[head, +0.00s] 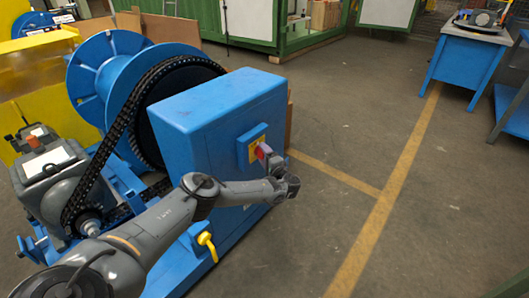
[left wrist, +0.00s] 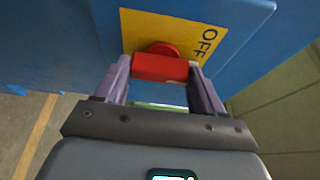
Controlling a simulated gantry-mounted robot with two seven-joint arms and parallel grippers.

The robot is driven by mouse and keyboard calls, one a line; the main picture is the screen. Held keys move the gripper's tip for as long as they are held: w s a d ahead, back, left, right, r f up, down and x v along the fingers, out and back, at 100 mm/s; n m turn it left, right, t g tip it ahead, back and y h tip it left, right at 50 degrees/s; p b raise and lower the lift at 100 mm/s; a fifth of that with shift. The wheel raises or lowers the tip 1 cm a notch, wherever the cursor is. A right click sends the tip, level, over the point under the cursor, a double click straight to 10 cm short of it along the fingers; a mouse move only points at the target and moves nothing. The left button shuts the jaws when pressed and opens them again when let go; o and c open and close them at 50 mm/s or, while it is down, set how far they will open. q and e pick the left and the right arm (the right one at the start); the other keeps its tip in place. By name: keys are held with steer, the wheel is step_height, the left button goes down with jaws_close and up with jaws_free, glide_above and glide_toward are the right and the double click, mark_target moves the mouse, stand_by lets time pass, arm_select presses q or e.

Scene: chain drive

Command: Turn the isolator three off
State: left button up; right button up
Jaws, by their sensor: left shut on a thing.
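The isolator is a red rotary handle (left wrist: 160,67) on a yellow plate (left wrist: 200,32) fixed to a blue cabinet (head: 215,115). In the left wrist view the handle lies crosswise, and the word OFF shows on the plate to its right, turned sideways. In the head view the yellow plate (head: 257,148) is on the cabinet's right-hand face, with the red handle (head: 263,151) partly hidden. My left gripper (left wrist: 161,78) is shut on the red handle, one finger at each end. The number three is not readable. My right gripper is not in view.
A big blue spool (head: 95,75) and a black chain (head: 108,140) stand left of the cabinet. A yellow lever (head: 207,244) sticks out low on its front. The floor (head: 330,120) to the right is clear, up to a blue table (head: 465,62).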

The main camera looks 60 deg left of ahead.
arm_select(q)
steer(key=n+y, duration=0.1)
steer(key=n, duration=0.1)
steer(key=shift+f+n, duration=0.2)
steer(key=shift+n, duration=0.2)
steer(key=shift+f+n+y+b, duration=0.15)
steer(key=shift+n+y+b, duration=0.15)
steer(key=shift+n+b, duration=0.5)
steer(key=n+g+y+b, duration=0.1)
steer(key=n+b, duration=0.2)
steer(key=shift+f+n, duration=0.1)
steer(key=shift+n, duration=0.2)
steer(key=shift+n+g+y+b, duration=0.3)
steer(key=shift+n+g+b, duration=0.2)
steer(key=shift+n+b, duration=0.45)
steer(key=shift+r, duration=0.2)
steer(key=o, duration=1)
steer(key=shift+a, duration=0.15)
steer(key=shift+o, duration=0.2)
steer(key=shift+w, duration=0.1)
